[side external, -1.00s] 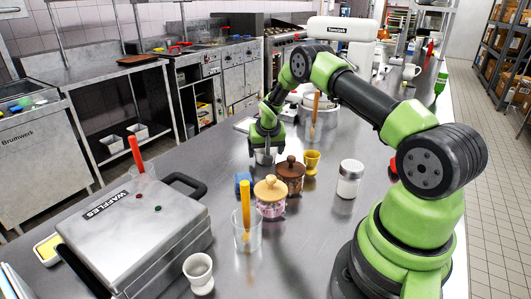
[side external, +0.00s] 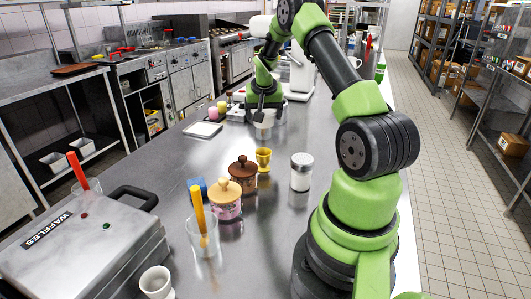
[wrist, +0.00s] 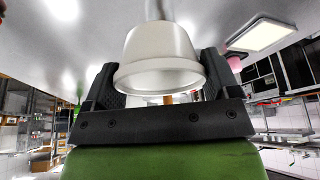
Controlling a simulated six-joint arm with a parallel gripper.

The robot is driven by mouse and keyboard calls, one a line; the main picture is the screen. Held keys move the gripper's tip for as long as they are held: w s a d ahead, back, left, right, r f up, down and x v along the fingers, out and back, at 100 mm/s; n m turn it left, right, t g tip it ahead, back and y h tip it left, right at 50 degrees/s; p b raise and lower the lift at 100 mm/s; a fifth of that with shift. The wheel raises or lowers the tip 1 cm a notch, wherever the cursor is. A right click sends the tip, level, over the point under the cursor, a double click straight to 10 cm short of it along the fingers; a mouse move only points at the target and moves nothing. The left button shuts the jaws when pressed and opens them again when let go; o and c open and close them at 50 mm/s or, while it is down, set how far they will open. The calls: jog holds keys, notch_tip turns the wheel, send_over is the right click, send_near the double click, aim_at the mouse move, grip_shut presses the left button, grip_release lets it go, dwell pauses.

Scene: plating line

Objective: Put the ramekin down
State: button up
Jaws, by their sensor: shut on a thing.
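The ramekin (side external: 263,129) is a small pale cup held in my gripper (side external: 262,117), over the far part of the steel counter (side external: 285,225) in the side view. In the wrist view the ramekin (wrist: 160,55) sits between the two black fingers of my gripper (wrist: 158,88), which are shut on it from both sides. A pale streak lies beyond it on the counter surface. Whether the ramekin's base touches the counter or hangs just above it, I cannot tell.
A flat white slab (side external: 203,129) lies left of my gripper, with a pink item (side external: 213,114) behind it. Nearer stand a yellow cup (side external: 264,160), brown jar (side external: 243,174), pink jar (side external: 225,203) and white-lidded shaker (side external: 301,172). Counter between them and the ramekin is clear.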

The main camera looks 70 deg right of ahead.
aim_at(269, 125)
jog(key=shift+m, duration=0.3)
jog(key=f, duration=0.1)
jog(key=s+f, duration=0.1)
jog(key=f, duration=0.3)
jog(key=shift+s+d, duration=0.25)
jog(key=shift+d, duration=0.15)
jog(key=shift+f, duration=2.5)
jog(key=shift+f, duration=0.1)
jog(key=o, duration=0.8)
jog(key=v, duration=1.1)
jog(key=shift+a+r, duration=0.1)
jog(key=shift+r, duration=0.35)
jog(key=w+a+r+n+t+y, duration=0.1)
jog(key=a+r+n+t, duration=0.25)
jog(key=a+r, duration=1.3)
jog(key=s+a+n+y, duration=0.1)
jog(key=s+a+n, duration=0.1)
jog(key=s+a, duration=0.2)
jog(key=s+a+r+n+t+y, duration=0.1)
jog(key=s+a+n+y, duration=0.1)
jog(key=s+a, duration=0.2)
jog(key=s+a+r+n+t+y, duration=0.1)
jog(key=s+a, duration=0.3)
jog(key=a, duration=0.5)
jog(key=shift+a+n+y, duration=0.1)
jog(key=shift+n+y, duration=0.45)
jog(key=shift+y, duration=0.05)
